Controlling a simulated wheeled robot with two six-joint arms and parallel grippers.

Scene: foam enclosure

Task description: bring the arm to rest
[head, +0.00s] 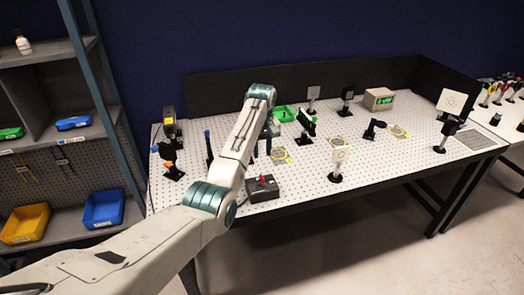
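My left arm (237,145) comes in from the lower left and reaches over the perforated bench. Its elbow is bent and its far joint is above the middle of the bench. My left gripper (270,129) hangs below that far joint, mostly hidden behind the forearm. I cannot make out its fingers or anything between them. My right arm and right gripper are not in view.
Dark foam panels stand behind and to the right. Shelving with blue bins (103,209) stands left.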

